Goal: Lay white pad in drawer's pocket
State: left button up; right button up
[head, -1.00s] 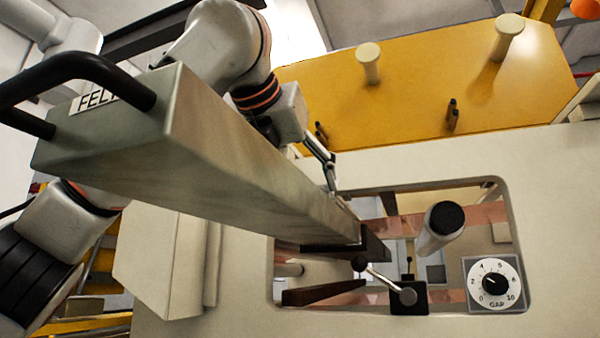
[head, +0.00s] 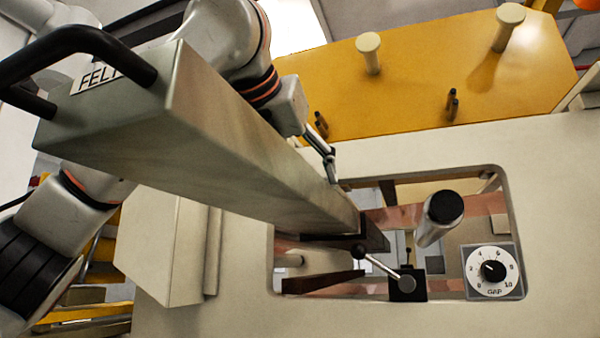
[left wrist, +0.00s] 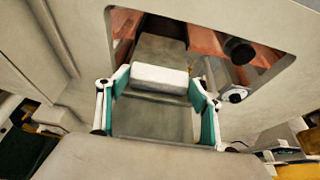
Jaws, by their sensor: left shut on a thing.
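A long grey-green drawer (head: 190,140) with a FELT label and a black handle (head: 75,60) sticks out of the machine towards me in the head view. Its pocket is not clearly visible from there. My left gripper (left wrist: 158,84) is shut on a white pad (left wrist: 160,76) in the left wrist view, one teal-lined finger at each end. The pad is over the drawer's grey surface (left wrist: 150,122); I cannot tell whether it touches it. In the head view the left gripper (head: 329,160) shows only partly behind the drawer, and the pad is hidden. My right gripper is not in view.
The cream machine panel (head: 400,160) has a window with copper strips (head: 400,216), a grey roller with a black end (head: 438,218), a small lever (head: 385,270) and a GAP dial (head: 493,271). A yellow plate with pegs (head: 420,80) stands behind.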

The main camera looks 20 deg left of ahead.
pick_arm(q)
jog(key=shift+f, duration=0.2)
jog(key=o, duration=1.3)
